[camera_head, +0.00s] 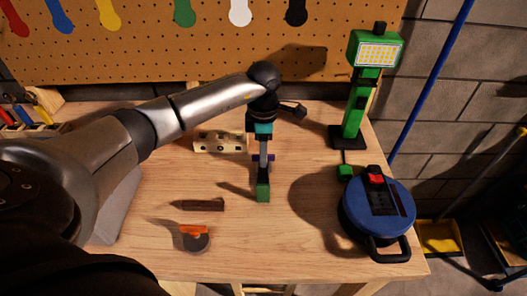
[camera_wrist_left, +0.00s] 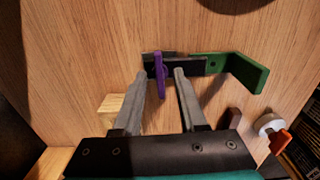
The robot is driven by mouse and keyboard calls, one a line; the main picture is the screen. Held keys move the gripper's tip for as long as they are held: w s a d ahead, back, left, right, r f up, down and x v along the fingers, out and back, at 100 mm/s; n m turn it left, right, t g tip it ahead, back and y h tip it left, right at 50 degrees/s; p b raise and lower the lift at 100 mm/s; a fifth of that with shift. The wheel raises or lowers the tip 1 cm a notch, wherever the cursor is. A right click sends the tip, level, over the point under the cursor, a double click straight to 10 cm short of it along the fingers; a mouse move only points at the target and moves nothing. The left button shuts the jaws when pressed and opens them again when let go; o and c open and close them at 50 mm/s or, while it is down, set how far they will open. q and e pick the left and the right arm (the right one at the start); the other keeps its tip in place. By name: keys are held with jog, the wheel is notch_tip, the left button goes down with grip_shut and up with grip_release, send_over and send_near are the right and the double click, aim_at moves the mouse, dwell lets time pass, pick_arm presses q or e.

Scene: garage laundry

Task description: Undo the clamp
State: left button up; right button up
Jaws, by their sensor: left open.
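The clamp (camera_head: 263,191) lies on the wooden workbench (camera_head: 310,235) below my left gripper, with its green end toward the front. In the left wrist view the clamp has a dark bar (camera_wrist_left: 198,66), a green L-shaped jaw (camera_wrist_left: 248,72) at the right and an upright purple lever (camera_wrist_left: 160,75). My left gripper (camera_head: 263,152) also shows in the wrist view (camera_wrist_left: 161,73). Its two fingers are apart, with the purple lever between their tips. I cannot tell whether a finger touches it. The gripper partly hides the clamp in the head view. My right gripper is not in view.
A dark brown bar (camera_head: 203,205) and an orange-topped round tool (camera_head: 195,238) lie at the front left. A blue cable reel (camera_head: 377,218) and a green lamp (camera_head: 355,110) stand at the right.

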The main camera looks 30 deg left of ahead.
pick_arm(q)
jog(key=shift+c, duration=0.3)
grip_shut()
jog(key=shift+n, duration=0.3)
jog(key=n+p, duration=0.1)
jog(key=n, duration=0.2)
jog(key=shift+r, duration=0.1)
jog(key=n+p, duration=0.1)
jog(key=n, duration=0.3)
jog(key=n+p, duration=0.1)
jog(key=n, duration=0.3)
jog(key=shift+s+n+p, duration=0.15)
jog(key=shift+n+p, duration=0.15)
jog(key=shift+p, duration=0.05)
jog(key=n+p, duration=0.1)
jog(key=n, duration=0.2)
jog(key=shift+d, duration=0.1)
jog(key=shift+f+n, duration=0.25)
jog(key=shift+n, duration=0.05)
